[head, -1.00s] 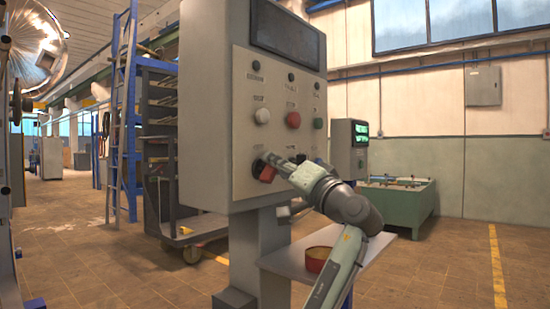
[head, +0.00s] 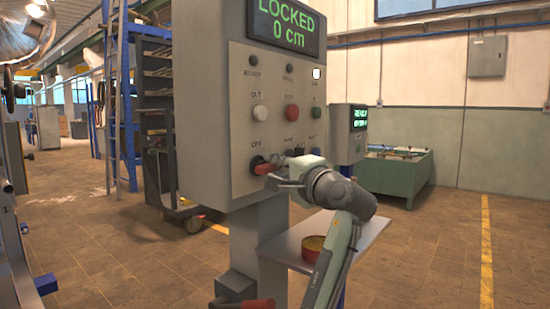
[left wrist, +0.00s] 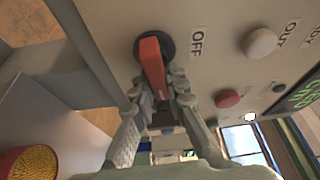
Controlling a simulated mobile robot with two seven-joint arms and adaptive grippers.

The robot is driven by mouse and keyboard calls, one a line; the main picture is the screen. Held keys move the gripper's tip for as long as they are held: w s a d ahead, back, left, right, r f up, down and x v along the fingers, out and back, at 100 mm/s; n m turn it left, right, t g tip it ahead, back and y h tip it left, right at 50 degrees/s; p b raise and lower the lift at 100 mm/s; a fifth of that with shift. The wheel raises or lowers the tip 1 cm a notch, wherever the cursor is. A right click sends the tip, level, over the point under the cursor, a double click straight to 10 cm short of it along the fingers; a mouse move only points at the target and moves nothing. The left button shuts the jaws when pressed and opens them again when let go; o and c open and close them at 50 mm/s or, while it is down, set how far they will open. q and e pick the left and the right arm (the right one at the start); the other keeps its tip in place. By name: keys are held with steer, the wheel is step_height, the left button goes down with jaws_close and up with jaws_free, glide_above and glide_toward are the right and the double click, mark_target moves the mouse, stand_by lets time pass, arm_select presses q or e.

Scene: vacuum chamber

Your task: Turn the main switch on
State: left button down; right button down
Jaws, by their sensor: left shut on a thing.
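The main switch, a red handle (head: 264,168) on a dark round base, sits low on the grey control panel (head: 240,195). In the head view the handle points right, away from the OFF label. In the left wrist view the red handle (left wrist: 152,65) stands out from its base beside OFF. My left gripper (head: 283,170) is at the panel, shut on the handle; its two fingers (left wrist: 166,88) flank the handle's end. The fingers hide part of the handle and nearby labels. The panel display (head: 286,24) reads LOCKED 0 cm in green. My right gripper is not in view.
White (head: 259,113), red (head: 292,112) and green (head: 316,112) buttons sit above the switch. A small lamp (head: 317,73) glows white. A shelf (head: 335,243) with a red-and-yellow round container (head: 313,247) is below right. Open floor lies to the right.

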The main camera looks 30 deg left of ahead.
arm_select(q)
steer(key=shift+s+a+f+m, duration=0.1)
steer(key=shift+f+m, duration=0.15)
steer(key=shift+m, duration=0.25)
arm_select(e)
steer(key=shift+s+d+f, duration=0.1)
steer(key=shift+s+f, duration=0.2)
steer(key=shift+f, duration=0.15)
arm_select(q)
steer(key=shift+h, duration=0.3)
steer(key=shift+g, duration=0.3)
steer(key=c, duration=1.5)
jaws_free()
steer(key=shift+c, duration=0.2)
steer(key=shift+r, duration=0.1)
steer(key=v, duration=1.2)
